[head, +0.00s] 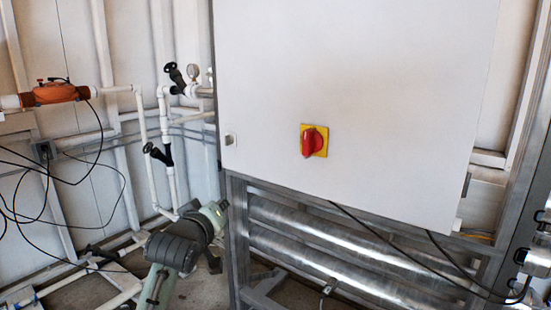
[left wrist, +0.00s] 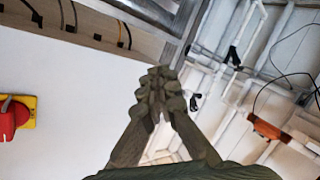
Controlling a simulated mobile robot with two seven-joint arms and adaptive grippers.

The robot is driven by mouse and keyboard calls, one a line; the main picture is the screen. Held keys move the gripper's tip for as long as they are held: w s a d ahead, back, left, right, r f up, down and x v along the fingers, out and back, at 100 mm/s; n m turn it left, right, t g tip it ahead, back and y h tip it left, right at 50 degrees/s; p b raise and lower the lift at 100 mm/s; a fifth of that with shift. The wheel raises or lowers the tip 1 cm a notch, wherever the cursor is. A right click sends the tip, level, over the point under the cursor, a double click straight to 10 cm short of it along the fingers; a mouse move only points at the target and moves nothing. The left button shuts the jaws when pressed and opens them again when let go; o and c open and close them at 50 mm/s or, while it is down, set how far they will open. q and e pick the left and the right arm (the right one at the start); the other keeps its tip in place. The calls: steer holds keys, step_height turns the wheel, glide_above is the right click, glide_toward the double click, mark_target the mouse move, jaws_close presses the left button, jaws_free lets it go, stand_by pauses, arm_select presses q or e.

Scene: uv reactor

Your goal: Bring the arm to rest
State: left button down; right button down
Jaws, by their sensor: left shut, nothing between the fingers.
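My left arm (head: 175,248) rises from the bottom of the head view, left of the cabinet's metal frame. It is bent and stands in front of the white pipes. My left gripper shows clearly in the left wrist view (left wrist: 160,82). Its fingers are drawn together and hold nothing. Behind it in that view lie the edge of the white cabinet and the pipes. In the head view its fingers are hard to make out. My right arm and gripper are not in view.
A white cabinet (head: 360,75) with a red rotary switch (head: 314,142) on a yellow plate stands close on the right. Steel tubes (head: 330,245) run below it. White pipes with black-handled valves, an orange device (head: 55,93) and loose black cables are at left.

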arm_select(q)
steer(key=s+a+f+m+g+y, duration=0.15)
steer(key=s+f, duration=0.25)
steer(key=f, duration=0.6)
steer(key=s+a+f+m+g, duration=0.1)
steer(key=s+a+f+g, duration=0.3)
steer(key=f, duration=0.6)
steer(key=s+a+f+m+g, duration=0.15)
steer(key=s+f, duration=0.35)
steer(key=f, duration=0.5)
steer(key=s+a+f+m+g, duration=0.1)
steer(key=s+a+f+g, duration=0.1)
steer(key=s+f, duration=0.7)
steer(key=s+a+f+m+g+y, duration=0.1)
steer(key=s+a+f, duration=0.4)
steer(key=s+f, duration=0.5)
steer(key=s+m+g, duration=0.1)
steer(key=s+g, duration=0.1)
steer(key=s, duration=0.3)
steer(key=shift+s+a+g, duration=0.25)
steer(key=shift+s+g, duration=0.05)
steer(key=shift+s, duration=0.05)
